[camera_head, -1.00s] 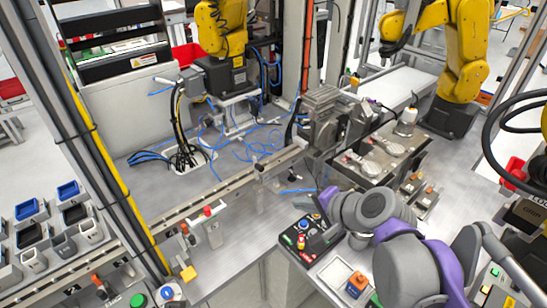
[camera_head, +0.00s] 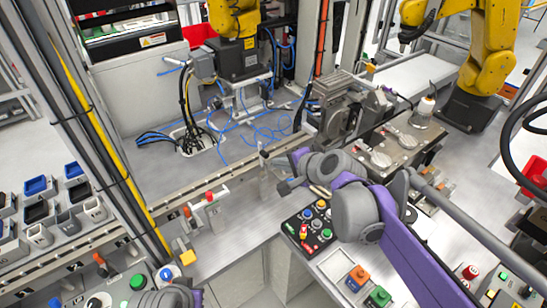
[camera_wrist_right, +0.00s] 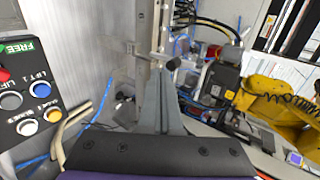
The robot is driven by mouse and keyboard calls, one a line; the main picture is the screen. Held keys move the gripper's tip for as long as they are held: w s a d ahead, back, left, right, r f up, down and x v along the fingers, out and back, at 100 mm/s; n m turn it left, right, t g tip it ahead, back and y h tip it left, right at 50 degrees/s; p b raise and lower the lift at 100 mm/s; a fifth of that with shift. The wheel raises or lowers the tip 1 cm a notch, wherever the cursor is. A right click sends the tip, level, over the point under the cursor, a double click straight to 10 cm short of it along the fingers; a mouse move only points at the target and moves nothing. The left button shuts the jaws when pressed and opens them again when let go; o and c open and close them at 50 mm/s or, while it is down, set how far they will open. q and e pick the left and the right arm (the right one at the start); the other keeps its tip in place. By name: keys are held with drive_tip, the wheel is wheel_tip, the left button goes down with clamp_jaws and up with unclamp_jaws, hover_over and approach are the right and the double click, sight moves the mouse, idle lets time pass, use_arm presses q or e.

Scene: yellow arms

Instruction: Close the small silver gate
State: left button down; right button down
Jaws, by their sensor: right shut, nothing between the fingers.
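The small silver gate (camera_head: 264,182) appears as a narrow upright metal piece with a dark knob, beside the rail in the middle of the head view. Its knob and metal bar seem to show in the right wrist view (camera_wrist_right: 171,63). My right gripper (camera_wrist_right: 157,84) is shut and empty, its grey fingers pointing at the area just below the knob. I cannot tell whether they touch it. In the head view my right wrist hides part of the gate's surroundings. How far the gate stands open is unclear. My left gripper is out of view; only some left arm shows at the bottom.
A black control box (camera_head: 309,229) with coloured buttons stands close to my right arm. A long metal rail (camera_head: 236,182) runs across the table. A yellow robot arm (camera_head: 483,45) stands at back right. Blue cables (camera_head: 232,125) lie behind the rail.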

sight(267, 156)
drive_tip(key=shift+w+a+f, duration=0.1)
drive_tip(key=shift+w+a, duration=0.3)
drive_tip(key=shift+w, duration=0.2)
drive_tip(key=shift+w+a, duration=0.4)
drive_tip(key=shift+w, duration=0.15)
drive_tip(key=shift+w, duration=0.1)
